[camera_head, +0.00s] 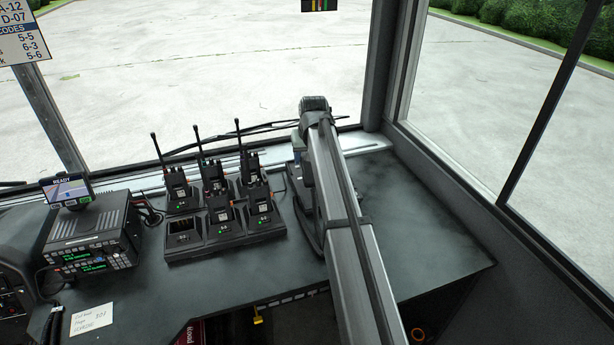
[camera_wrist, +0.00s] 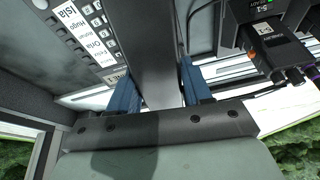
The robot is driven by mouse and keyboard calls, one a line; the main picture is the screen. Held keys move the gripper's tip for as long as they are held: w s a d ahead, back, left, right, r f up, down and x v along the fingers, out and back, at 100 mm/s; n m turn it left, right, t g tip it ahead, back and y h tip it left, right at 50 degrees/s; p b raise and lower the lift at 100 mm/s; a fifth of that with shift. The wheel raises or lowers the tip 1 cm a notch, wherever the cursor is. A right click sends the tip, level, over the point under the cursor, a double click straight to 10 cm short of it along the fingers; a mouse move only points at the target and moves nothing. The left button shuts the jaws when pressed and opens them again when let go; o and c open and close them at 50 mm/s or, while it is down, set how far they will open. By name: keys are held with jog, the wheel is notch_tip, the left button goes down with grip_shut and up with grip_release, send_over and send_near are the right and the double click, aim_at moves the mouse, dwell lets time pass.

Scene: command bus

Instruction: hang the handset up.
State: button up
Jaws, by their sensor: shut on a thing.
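My gripper (camera_wrist: 160,92) has blue fingers, one on each side of a long dark grey handset (camera_wrist: 147,45), and is shut on it. The handset runs from the jaws up out of the wrist view, beside the desk phone base (camera_wrist: 85,32) with its buttons and name labels. I cannot tell whether the handset touches the base. In the head view the phone base (camera_head: 306,232) shows only in part at the left of my forearm. My forearm and wrist hide the handset and most of the gripper there.
A charger rack (camera_head: 222,238) with several upright antenna radios stands just left of the phone. A radio unit with a small screen (camera_head: 92,240) and a paper note (camera_head: 91,318) are further left. The desk (camera_head: 430,255) is clear right of my arm. Windows and a pillar edge the back.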

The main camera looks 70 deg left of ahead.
jog(key=shift+w+a+r, duration=0.1)
jog(key=shift+a+r, duration=0.05)
jog(key=shift+a, duration=0.75)
jog(key=shift+d+n, duration=0.1)
jog(key=shift+n, duration=0.7)
jog(key=shift+f, duration=0.25)
jog(key=shift+f, duration=3.45)
jog(key=o, duration=1.3)
jog(key=v, duration=1.3)
jog(key=shift+d+r, duration=0.25)
jog(key=shift+r, duration=0.05)
